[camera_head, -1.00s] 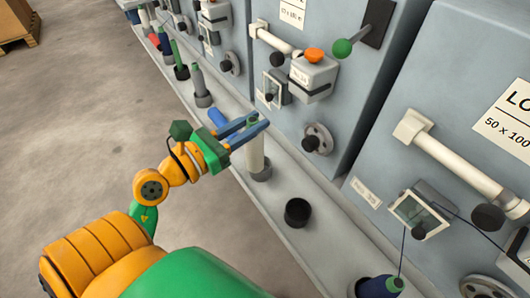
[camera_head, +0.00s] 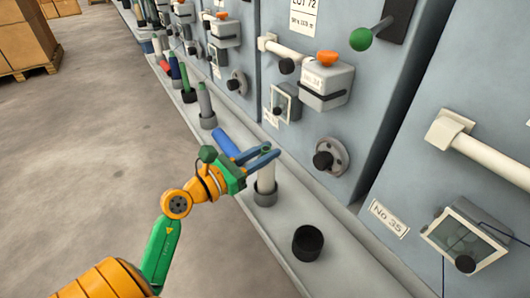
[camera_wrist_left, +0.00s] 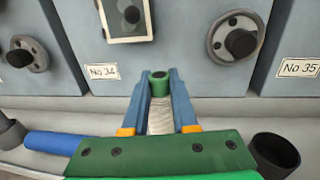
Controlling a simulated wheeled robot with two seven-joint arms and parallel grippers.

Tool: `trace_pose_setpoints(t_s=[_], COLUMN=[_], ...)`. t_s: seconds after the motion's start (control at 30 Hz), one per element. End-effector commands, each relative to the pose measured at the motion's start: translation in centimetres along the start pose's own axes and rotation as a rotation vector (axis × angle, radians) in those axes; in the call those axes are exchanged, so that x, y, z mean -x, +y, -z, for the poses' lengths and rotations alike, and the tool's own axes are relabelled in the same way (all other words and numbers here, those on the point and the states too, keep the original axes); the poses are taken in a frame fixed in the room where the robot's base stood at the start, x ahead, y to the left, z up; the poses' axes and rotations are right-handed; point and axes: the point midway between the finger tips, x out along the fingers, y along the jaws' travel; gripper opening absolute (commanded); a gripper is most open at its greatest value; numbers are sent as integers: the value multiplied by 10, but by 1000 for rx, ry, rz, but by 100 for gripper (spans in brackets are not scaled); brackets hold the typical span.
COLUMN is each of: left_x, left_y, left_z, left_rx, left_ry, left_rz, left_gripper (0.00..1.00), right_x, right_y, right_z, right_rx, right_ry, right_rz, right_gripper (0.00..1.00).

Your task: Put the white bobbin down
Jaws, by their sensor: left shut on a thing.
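The white bobbin (camera_head: 266,177) stands upright, its lower end at a dark grey cup (camera_head: 264,196) on the ledge; it looks set inside the cup. My left gripper (camera_head: 266,156) is shut on the upper part of the bobbin with its two blue fingers. In the left wrist view, the white bobbin (camera_wrist_left: 160,120) with its green top sits between the fingers of my left gripper (camera_wrist_left: 160,82); its lower end is hidden there. My right gripper is not in view.
A blue tube (camera_head: 225,142) lies on the ledge left of the bobbin. An empty black cup (camera_head: 307,243) stands nearer on the ledge. Several coloured bobbins stand in cups farther along. The grey machine front (camera_head: 310,130), with knobs and boxes, rises behind the ledge.

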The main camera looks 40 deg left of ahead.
Motion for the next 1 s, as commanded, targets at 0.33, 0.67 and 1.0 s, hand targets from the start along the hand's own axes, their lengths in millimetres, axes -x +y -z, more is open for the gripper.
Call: trace_pose_setpoints(t_s=[0.33, 0.67, 1.0], left_x=[0, 20, 106], left_y=[0, 0, 0], left_z=[2, -1, -1], left_rx=[0, 1, 2], left_ry=[0, 5, 4], left_rz=[0, -2, -3], left_gripper=[56, 56, 56], right_x=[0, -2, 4], right_y=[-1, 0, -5], right_z=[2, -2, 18], right_rx=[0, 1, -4], right_ry=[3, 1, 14], right_rz=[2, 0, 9], right_gripper=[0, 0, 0])
